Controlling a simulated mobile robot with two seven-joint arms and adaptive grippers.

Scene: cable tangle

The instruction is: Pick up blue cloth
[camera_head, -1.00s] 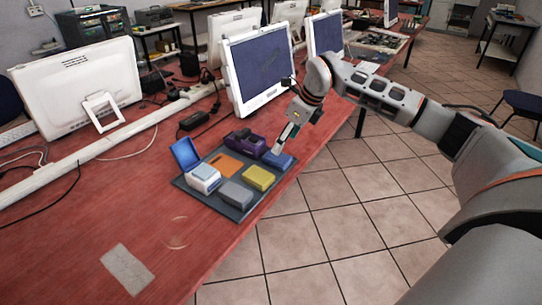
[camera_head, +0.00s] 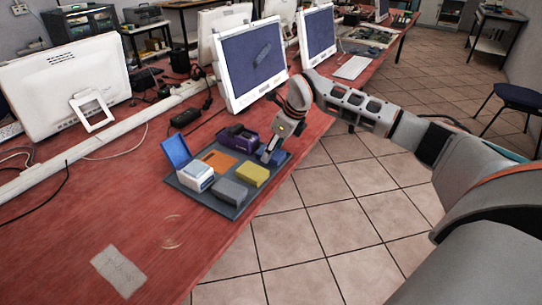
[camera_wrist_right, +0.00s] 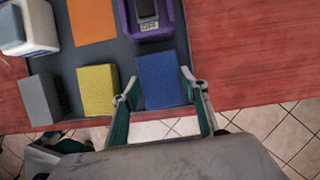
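The blue cloth (camera_wrist_right: 162,78) is a flat, block-like rectangle at the near right corner of the dark tray (camera_wrist_right: 60,63). My right gripper (camera_wrist_right: 158,92) is open, with one finger on each side of the cloth's near part. I cannot tell whether the fingers touch it. In the head view, my right gripper (camera_head: 270,155) points down at the tray's right end and hides most of the blue cloth (camera_head: 279,157). My left gripper is not in view.
A yellow block (camera_head: 252,174), a grey block (camera_head: 230,193), an orange piece (camera_head: 218,161), a purple device (camera_head: 240,138) and a white-and-blue box (camera_head: 196,177) share the tray. A monitor (camera_head: 262,60) stands behind.

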